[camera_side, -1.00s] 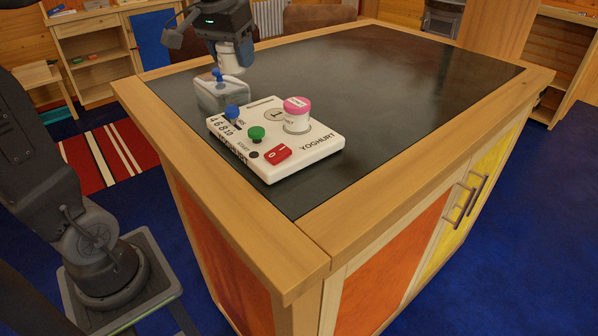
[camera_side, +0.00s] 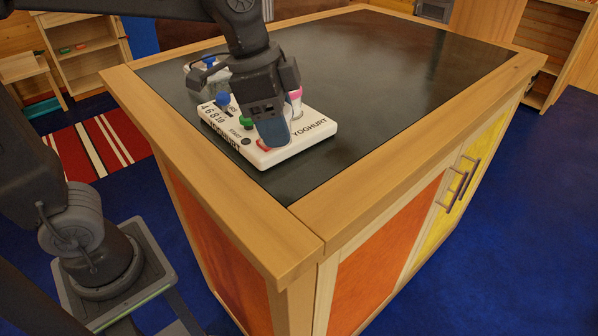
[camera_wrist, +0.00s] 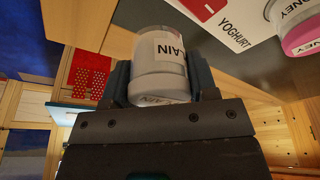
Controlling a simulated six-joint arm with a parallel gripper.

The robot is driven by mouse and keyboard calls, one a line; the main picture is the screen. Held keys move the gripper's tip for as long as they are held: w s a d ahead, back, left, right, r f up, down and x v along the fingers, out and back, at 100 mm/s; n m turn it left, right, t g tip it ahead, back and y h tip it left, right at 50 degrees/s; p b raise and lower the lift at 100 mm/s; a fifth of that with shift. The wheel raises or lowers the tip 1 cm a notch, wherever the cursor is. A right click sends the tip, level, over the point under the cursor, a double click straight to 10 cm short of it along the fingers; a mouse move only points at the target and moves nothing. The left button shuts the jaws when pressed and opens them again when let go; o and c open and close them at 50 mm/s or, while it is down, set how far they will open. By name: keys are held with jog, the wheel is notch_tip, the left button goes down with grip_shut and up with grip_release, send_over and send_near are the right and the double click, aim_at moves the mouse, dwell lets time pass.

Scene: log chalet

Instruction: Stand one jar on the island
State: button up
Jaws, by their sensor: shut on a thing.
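My gripper (camera_side: 272,128) is shut on a jar (camera_wrist: 158,62), a clear and white jar with a label ending in "AIN", held between both fingers in the wrist view. In the side view my gripper hides the jar, in front of the white yoghurt maker. The island (camera_side: 400,75) has a dark top with a wooden border. I cannot tell whether the held jar touches the top. A second jar with a pink lid (camera_side: 296,96) stands on the yoghurt maker (camera_side: 312,127), partly hidden by my gripper; it also shows in the wrist view (camera_wrist: 300,32), labelled "HONEY".
The island's dark top is clear to the right and back.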

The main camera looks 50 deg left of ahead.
send_over(305, 191)
jog(key=f, duration=0.3)
jog(key=shift+s+a, duration=0.3)
jog(key=shift+a, duration=0.05)
jog(key=shift+f, duration=1.95)
jog(key=shift+f, duration=0.15)
jog(key=o, duration=1)
jog(key=v, duration=1.2)
jog(key=s+a+f+n+t, duration=0.1)
jog(key=s+a+f+n, duration=0.1)
jog(key=a+n, duration=0.1)
jog(key=s+a+f+n+t+y, duration=0.1)
jog(key=s+a+f+n, duration=0.2)
jog(key=a, duration=0.1)
jog(key=s+a+f+n+t+y, duration=0.1)
jog(key=s+a+f+n, duration=0.1)
jog(key=a+f+n, duration=0.1)
jog(key=shift+s+a, duration=0.35)
jog(key=shift+a, duration=0.25)
